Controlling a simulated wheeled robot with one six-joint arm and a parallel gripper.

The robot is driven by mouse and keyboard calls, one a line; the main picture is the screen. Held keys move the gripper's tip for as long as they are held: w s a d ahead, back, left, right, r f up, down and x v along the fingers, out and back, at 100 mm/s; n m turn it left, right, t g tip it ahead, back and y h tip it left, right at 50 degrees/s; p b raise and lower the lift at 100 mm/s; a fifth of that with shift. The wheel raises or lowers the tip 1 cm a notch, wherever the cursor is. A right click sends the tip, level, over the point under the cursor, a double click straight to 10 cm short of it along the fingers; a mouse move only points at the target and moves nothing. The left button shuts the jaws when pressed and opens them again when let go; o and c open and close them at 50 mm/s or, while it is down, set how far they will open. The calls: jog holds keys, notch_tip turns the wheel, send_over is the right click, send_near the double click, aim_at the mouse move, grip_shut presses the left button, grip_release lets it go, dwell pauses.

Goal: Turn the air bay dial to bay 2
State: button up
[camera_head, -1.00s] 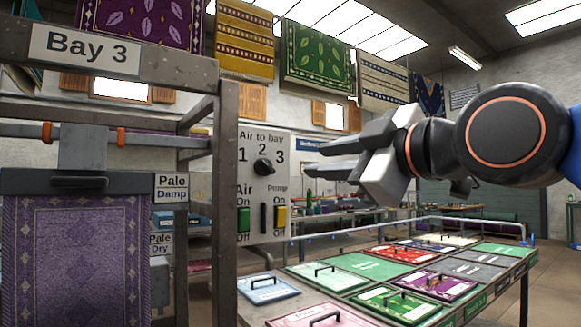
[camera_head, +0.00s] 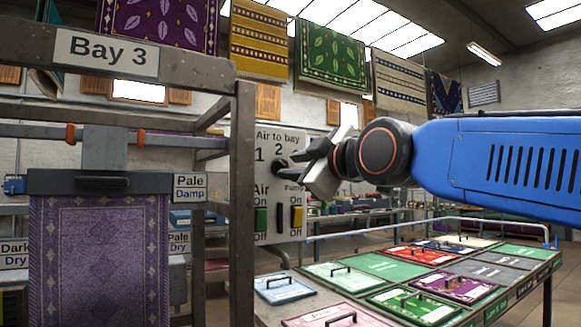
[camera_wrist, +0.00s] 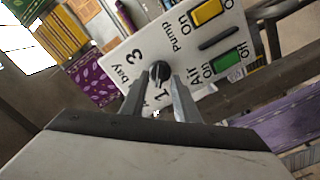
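The air bay dial (camera_head: 281,167) is a black round knob on a light grey panel (camera_head: 268,193), below the words "Air to bay" and the numbers 1, 2 and 3. In the head view my gripper (camera_head: 298,163) reaches the dial from the right and covers the 3. In the wrist view the dial (camera_wrist: 160,71) sits between my two fingertips (camera_wrist: 159,82), which are apart. I cannot tell whether they touch it. The 3 and 1 show there; the 2 is hidden behind a finger. I cannot tell which number the dial points to.
Below the dial are a green Air switch (camera_head: 261,219) and a yellow Pump switch (camera_head: 297,217). The Bay 3 frame (camera_head: 243,200) stands just left of the panel. A table (camera_head: 262,310) of coloured, handled lids lies below my arm.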

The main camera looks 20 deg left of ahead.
jog(key=shift+x, duration=0.9)
grip_shut()
jog(key=shift+m, duration=0.3)
jog(key=m, duration=0.9)
jog(key=shift+m, duration=0.3)
